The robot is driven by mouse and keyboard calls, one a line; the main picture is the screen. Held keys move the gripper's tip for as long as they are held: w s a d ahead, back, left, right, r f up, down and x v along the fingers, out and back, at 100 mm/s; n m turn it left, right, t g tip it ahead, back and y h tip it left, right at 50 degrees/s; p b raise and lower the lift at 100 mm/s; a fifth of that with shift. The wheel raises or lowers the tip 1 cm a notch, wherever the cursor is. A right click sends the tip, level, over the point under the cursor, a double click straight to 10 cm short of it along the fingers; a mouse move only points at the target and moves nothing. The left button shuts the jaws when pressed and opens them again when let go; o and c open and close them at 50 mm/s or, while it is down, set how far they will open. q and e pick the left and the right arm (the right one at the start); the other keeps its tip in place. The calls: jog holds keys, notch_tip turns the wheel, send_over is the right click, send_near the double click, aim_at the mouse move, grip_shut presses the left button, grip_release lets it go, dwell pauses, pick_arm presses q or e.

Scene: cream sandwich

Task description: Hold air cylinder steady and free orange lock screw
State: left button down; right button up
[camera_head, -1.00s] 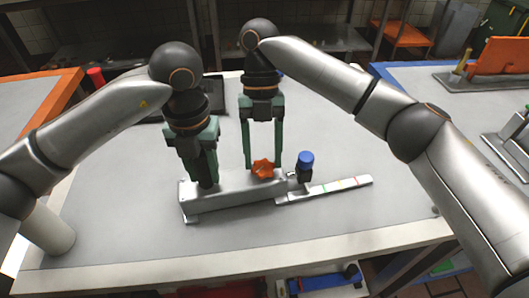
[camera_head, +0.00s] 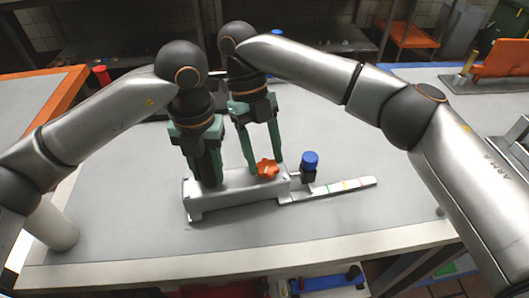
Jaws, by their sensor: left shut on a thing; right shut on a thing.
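The grey air cylinder body (camera_head: 236,198) lies on the light grey table. A flat bar with coloured marks (camera_head: 335,189) extends from it to the right. The orange lock screw (camera_head: 267,168) sits on top of the body, near its right end. My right gripper (camera_head: 265,166) points down from above, its two green fingers on either side of the orange screw and shut on it. My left gripper (camera_head: 210,183) points down at the left part of the body and is shut on it. Its fingertips partly hide the body there.
A blue-topped black knob (camera_head: 310,162) stands just right of the body, close to my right gripper. A white cylinder (camera_head: 52,226) stands at the table's left front. A red-capped thing (camera_head: 101,75) is at the back left.

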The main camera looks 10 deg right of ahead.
jog(key=o, duration=1.4)
jog(key=shift+v, duration=3.8)
